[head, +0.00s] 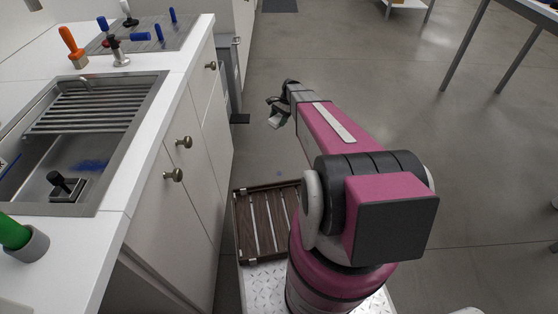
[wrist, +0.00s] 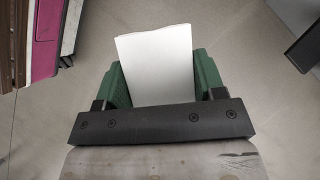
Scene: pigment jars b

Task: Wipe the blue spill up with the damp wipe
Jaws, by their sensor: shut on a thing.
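The blue spill (head: 90,165) is a thin blue smear on the floor of the steel sink basin at the left of the head view. My gripper (wrist: 158,68) is shut on a white, flat, folded piece, which looks like the damp wipe (wrist: 157,60). The wipe sticks out past the green fingers. In the head view my gripper (head: 275,108) hangs over the open floor, right of the cabinets and well away from the sink. A pale bit of the wipe (head: 276,119) shows below it. The spill does not show in the wrist view.
A steel bar rack (head: 85,107) covers the sink's far part. A black-knobbed block (head: 68,188) stands in the basin. An orange-handled tool (head: 72,45) and a green item in a grey cup (head: 25,240) stand on the counter. A slatted wooden tray (head: 240,225) sits beside my arm's base.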

